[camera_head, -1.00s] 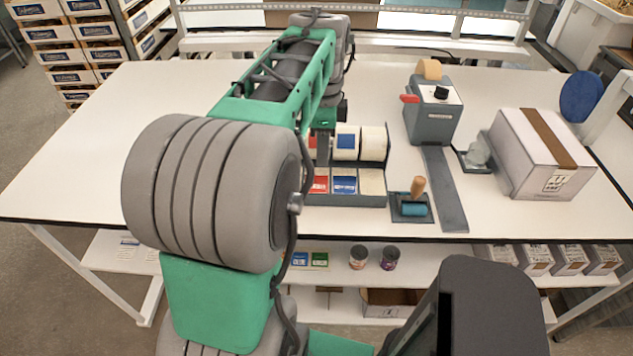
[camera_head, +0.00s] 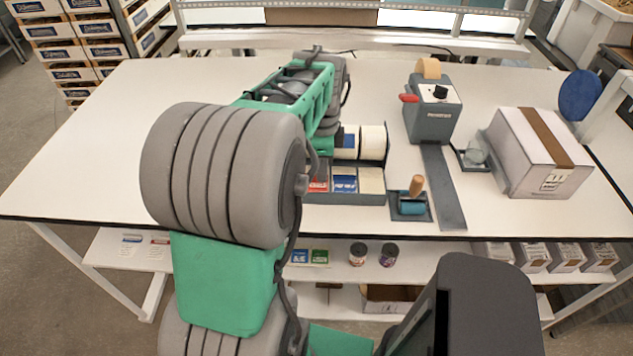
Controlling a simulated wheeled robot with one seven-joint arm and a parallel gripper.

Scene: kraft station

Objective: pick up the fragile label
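A dark label holder (camera_head: 345,198) stands on the white table. Its front row has a red-and-white label stack (camera_head: 319,184), a blue-and-white label stack (camera_head: 344,184) and a plain cream stack (camera_head: 370,181). The red stack may be the fragile label, but the print is too small to read. Behind them are a blue-and-white roll (camera_head: 349,142) and a white roll (camera_head: 373,142). My arm reaches over the table and covers the holder's left rear. My gripper is hidden behind the arm, so its fingers do not show.
A grey tape dispenser (camera_head: 432,112) stands right of the holder, with a dark strip (camera_head: 445,190) before it. A taped white box (camera_head: 540,155) stands at the right. The table's left side (camera_head: 100,150) is clear.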

